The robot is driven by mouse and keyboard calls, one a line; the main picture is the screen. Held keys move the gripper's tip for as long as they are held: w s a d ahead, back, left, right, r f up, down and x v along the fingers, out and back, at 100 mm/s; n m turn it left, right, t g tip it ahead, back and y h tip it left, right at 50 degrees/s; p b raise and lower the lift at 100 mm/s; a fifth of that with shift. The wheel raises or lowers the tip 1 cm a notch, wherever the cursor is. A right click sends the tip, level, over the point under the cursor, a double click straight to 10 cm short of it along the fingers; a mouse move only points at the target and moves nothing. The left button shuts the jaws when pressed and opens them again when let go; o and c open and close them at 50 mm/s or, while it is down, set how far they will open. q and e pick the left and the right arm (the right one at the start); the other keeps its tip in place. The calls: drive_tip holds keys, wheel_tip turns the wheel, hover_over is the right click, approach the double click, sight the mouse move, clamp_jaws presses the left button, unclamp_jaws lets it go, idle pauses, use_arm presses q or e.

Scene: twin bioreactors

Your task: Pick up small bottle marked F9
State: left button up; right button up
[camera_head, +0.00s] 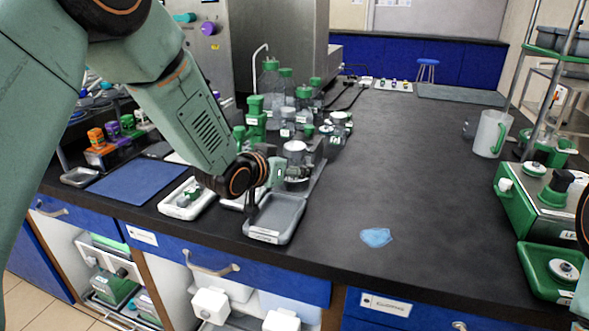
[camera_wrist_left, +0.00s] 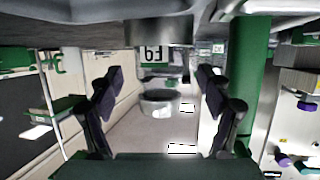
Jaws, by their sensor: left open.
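In the left wrist view, which looks upside down, the small bottle marked F9 shows by its white label (camera_wrist_left: 153,54) at the top centre. Its outline is hard to make out. My left gripper (camera_wrist_left: 160,80) is open, with one dark finger on each side and the label just beyond the gap between the fingertips. In the head view my left gripper (camera_head: 268,182) is low over the bench, beside a clear jar with a pale lid (camera_head: 295,147). I cannot tell in the head view which bottle is F9, as my wrist covers part of this area.
A grey tray (camera_head: 277,221) lies at the bench front below my left gripper. Several green-capped bottles (camera_head: 270,76) stand behind. A white tray (camera_head: 184,206) is to the left. A blue cloth-like patch (camera_head: 376,237) lies on mostly clear bench; green equipment (camera_head: 541,207) stands at right.

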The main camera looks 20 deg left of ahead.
use_arm(q)
drive_tip(key=c, duration=1.3)
drive_tip(key=shift+c, duration=0.2)
drive_tip(key=shift+r, duration=0.1)
